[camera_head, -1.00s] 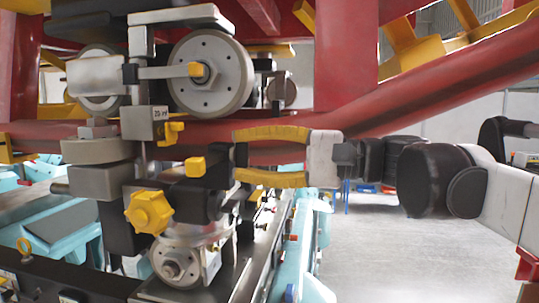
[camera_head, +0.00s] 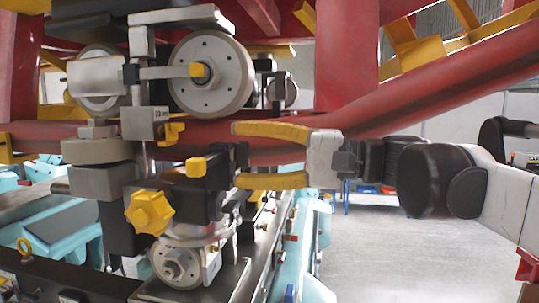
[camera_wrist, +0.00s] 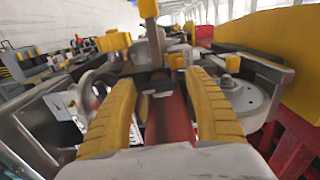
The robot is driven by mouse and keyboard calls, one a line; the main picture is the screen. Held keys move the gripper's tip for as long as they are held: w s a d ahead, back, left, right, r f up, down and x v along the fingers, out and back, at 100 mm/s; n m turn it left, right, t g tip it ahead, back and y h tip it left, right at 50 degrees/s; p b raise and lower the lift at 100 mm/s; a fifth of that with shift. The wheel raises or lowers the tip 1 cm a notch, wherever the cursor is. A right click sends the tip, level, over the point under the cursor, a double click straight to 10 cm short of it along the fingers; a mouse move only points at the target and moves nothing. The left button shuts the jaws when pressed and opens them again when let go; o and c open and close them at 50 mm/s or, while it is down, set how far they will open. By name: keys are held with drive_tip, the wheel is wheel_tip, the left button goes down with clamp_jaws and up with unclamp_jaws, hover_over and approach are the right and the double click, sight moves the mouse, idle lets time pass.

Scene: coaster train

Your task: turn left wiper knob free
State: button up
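My gripper (camera_head: 236,155) is open and empty, its two yellow fingers pointing left at the wheel assembly, one above the other in the head view. A large yellow star-shaped knob (camera_head: 149,212) sits on the lower left of the assembly, apart from the fingers. A small yellow block-like knob (camera_head: 195,167) sits just left of the fingertips. Another yellow knob (camera_head: 172,132) is beside a grey labelled block. I cannot tell which is the left wiper knob. In the wrist view, the open fingers (camera_wrist: 159,80) have a small yellow piece (camera_wrist: 176,61) beyond them.
A large grey wheel (camera_head: 210,72) stands above the fingers. A red tube (camera_head: 420,115) runs close behind and above my gripper. A dark rail (camera_head: 235,280) lies below. The grey floor (camera_head: 390,250) at lower right is clear.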

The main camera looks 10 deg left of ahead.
drive_tip(key=d, duration=1.2)
drive_tip(key=shift+s, duration=0.45)
